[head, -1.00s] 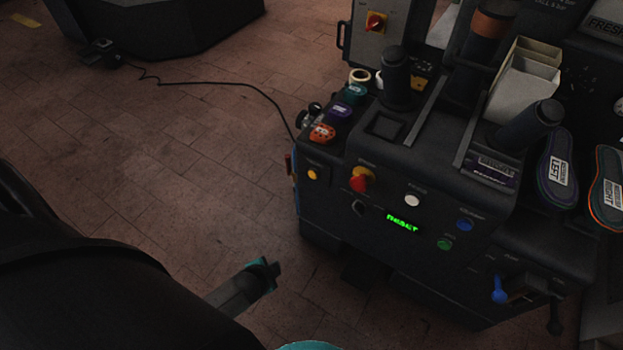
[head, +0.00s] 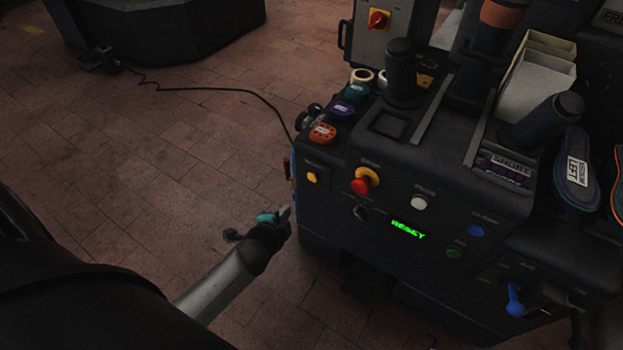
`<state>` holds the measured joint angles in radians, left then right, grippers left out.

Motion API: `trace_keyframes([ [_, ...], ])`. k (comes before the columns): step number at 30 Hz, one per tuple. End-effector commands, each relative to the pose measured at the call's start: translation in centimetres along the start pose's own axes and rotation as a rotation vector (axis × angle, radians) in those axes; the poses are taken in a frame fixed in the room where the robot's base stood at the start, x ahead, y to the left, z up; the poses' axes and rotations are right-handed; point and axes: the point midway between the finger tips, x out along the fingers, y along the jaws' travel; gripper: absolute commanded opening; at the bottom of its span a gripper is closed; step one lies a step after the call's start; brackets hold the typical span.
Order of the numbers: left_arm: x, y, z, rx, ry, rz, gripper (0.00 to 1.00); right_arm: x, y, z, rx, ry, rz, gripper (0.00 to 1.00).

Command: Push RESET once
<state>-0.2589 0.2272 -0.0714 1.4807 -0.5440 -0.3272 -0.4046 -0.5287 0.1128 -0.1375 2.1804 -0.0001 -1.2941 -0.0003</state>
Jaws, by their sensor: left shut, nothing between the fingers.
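The black press (head: 450,200) has a front panel with a yellow button (head: 312,177) at its left end. The small label above the button is blurred but looks like RESET. A green display (head: 408,229) on the panel reads RESET. My left gripper (head: 287,213) is shut and empty. In the picture it is just below and left of the yellow button, close to the panel's left edge. I cannot tell whether its tips touch the machine; they look apart from the button. My right gripper is out of view.
A red knob on a yellow base (head: 363,181), a white button (head: 419,203), a blue button (head: 477,230) and a green button (head: 454,253) share the panel. A blue lever (head: 514,300) is at lower right. A cable (head: 220,88) crosses the floor.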

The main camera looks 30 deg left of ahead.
Motion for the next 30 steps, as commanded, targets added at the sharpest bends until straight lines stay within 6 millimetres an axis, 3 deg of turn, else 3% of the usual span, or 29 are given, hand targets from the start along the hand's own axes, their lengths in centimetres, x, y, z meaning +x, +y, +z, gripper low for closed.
trace_keyframes([
  [11, 0.5, -0.3, -0.3, 0.000, 0.001, -0.001, 0.00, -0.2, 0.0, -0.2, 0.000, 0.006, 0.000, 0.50],
  [30, 6.6, -3.4, -3.5, -0.002, 0.000, 0.001, 0.00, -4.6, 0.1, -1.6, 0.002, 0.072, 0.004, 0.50],
])
